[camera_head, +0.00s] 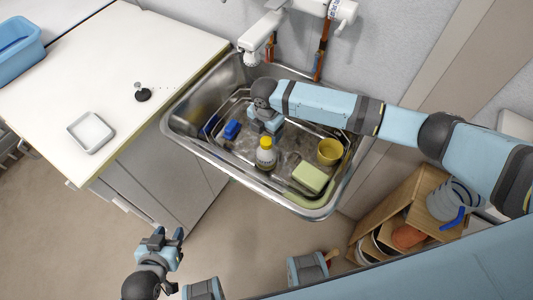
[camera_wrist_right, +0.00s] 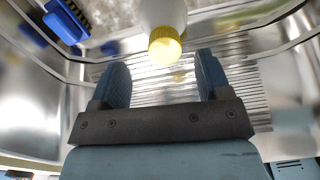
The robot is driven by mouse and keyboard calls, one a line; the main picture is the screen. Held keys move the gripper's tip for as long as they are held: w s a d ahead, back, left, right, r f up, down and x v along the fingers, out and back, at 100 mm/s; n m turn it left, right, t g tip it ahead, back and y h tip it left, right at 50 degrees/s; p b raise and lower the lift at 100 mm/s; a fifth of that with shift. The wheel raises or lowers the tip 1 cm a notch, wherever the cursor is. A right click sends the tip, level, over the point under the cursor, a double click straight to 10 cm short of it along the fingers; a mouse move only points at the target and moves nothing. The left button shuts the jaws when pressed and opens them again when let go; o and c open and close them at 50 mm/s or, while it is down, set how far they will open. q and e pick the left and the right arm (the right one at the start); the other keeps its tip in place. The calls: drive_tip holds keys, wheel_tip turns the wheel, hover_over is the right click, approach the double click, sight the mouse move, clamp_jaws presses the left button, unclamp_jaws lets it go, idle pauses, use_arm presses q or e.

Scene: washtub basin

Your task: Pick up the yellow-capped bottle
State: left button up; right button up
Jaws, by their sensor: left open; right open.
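The yellow-capped bottle (camera_head: 265,156) has a pale body and stands upright in the metal sink basin. In the right wrist view its yellow cap (camera_wrist_right: 165,45) shows at the top centre, just beyond and between the fingertips. My right gripper (camera_wrist_right: 158,80) is open and empty, with its two dark fingers apart; in the head view it reaches down into the basin behind the bottle, partly hidden by its own wrist. My left gripper (camera_head: 164,243) is open and empty at the lower left, over the floor and away from the sink.
The sink (camera_head: 178,135) also holds a blue brush (camera_head: 232,130), a yellow cup (camera_head: 330,151) and a green sponge (camera_head: 310,178). A faucet (camera_head: 262,32) hangs over its back edge. A white counter (camera_head: 90,60) with a small dish (camera_head: 90,132) lies left. A wooden shelf (camera_head: 385,205) stands right.

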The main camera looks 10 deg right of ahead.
sight(267, 140)
drive_tip(key=shift+f, duration=0.65)
drive_tip(key=f, duration=0.5)
drive_tip(key=shift+s, duration=0.25)
drive_tip(key=shift+r, duration=0.1)
clamp_jaws()
